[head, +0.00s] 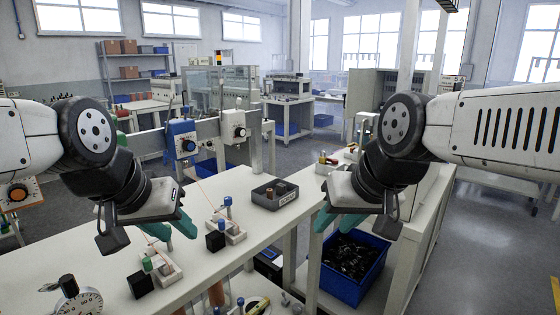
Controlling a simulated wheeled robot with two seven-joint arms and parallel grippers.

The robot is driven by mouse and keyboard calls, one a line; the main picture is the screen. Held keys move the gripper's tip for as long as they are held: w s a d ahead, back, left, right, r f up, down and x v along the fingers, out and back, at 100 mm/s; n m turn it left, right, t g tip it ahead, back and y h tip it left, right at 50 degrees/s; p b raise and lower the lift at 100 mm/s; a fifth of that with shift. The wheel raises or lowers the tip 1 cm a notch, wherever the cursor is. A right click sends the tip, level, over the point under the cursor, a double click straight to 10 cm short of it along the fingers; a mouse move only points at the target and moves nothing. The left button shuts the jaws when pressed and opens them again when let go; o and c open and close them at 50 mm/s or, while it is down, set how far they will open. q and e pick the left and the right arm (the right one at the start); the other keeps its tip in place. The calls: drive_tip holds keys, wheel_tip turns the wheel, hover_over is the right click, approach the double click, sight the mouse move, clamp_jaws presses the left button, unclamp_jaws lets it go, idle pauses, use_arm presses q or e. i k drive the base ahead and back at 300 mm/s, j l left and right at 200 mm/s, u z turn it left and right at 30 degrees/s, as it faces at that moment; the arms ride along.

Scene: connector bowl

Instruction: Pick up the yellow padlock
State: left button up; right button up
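I cannot make out a yellow padlock for certain in the head view. A small yellow item (257,306) shows at the bottom edge, partly cut off, and I cannot tell what it is. My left gripper (178,235) has teal fingers spread apart with nothing between them, over the white bench (205,270). My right gripper (331,226) also has its teal fingers apart and empty, near the gap between the benches, above and left of a blue bin.
The blue bin (338,282) holds dark parts below the benches. White fixtures with blue and green knobs (228,228) and black blocks (142,285) stand close to my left gripper. A dial gauge (78,302) is at lower left.

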sight(322, 160)
drive_tip(key=i+l+u, duration=0.2)
drive_tip(key=u, duration=0.15)
drive_tip(key=i+l+u, duration=0.15)
drive_tip(key=l+u, duration=0.2)
drive_tip(key=i+l+u, duration=0.15)
drive_tip(key=u, duration=0.2)
drive_tip(key=i+l, duration=0.1)
drive_tip(key=l, duration=0.35)
drive_tip(key=i+l+u, duration=0.1)
drive_tip(key=l, duration=0.4)
drive_tip(key=i+l+u, duration=0.1)
drive_tip(key=l, duration=0.35)
drive_tip(key=i+l, duration=0.1)
drive_tip(key=l, duration=0.4)
